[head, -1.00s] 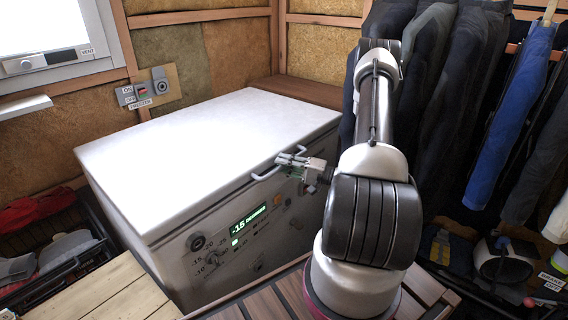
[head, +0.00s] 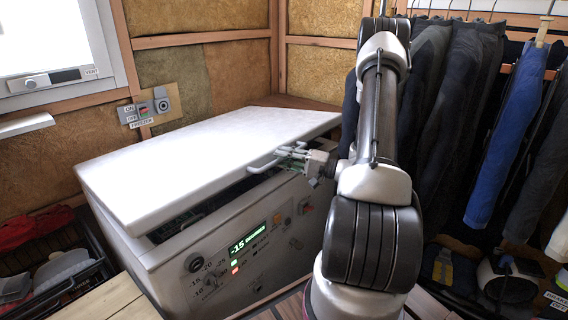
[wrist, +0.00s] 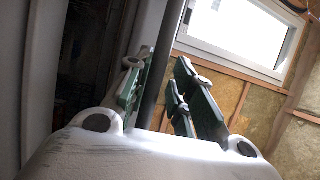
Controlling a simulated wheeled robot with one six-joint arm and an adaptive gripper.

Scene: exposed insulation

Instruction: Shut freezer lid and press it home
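The white freezer (head: 225,235) stands in the corner. Its lid (head: 200,155) is tilted slightly open, with a dark gap along the front and near left side. The lid's handle (head: 265,162) is on its front edge, towards the right. My gripper (head: 290,152) is at this handle, reaching in from the right. In the wrist view its green and grey fingers (wrist: 160,95) lie on either side of a dark bar. I cannot tell whether they press on it.
A wall switch (head: 150,107) is behind. Dark coats (head: 450,120) hang at right. A black crate (head: 65,275) sits at left. A wooden slatted surface (head: 105,300) lies in front.

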